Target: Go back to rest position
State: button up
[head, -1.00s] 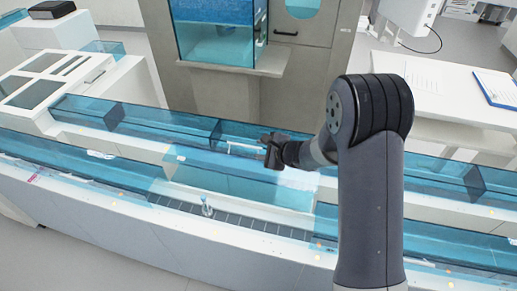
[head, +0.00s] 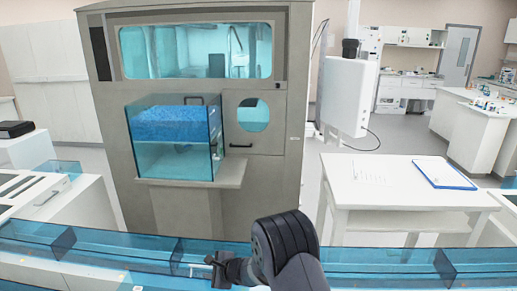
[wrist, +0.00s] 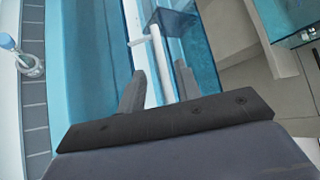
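My gripper (head: 214,268) is low in the head view, over the blue-covered track (head: 100,250). In the wrist view its two dark fingers (wrist: 158,88) are apart, so it is open. A white bar (wrist: 158,55) shows between and beyond the fingers. No held object shows between them. A tube with a blue cap (wrist: 20,55) stands upright on the grey track lane (wrist: 35,110) at the left of the wrist view, well apart from the gripper. The tube is out of the head view.
A grey cabinet (head: 285,170) with a blue-tinted clear box (head: 170,160) stands behind the track. A white table (head: 400,200) with a blue clipboard (head: 443,173) is at right. Floor shows between cabinet and table.

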jog(key=shift+w+a+f, duration=0.3)
jog(key=shift+a+f, duration=0.05)
jog(key=shift+a, duration=0.15)
jog(key=shift+d+r, duration=0.1)
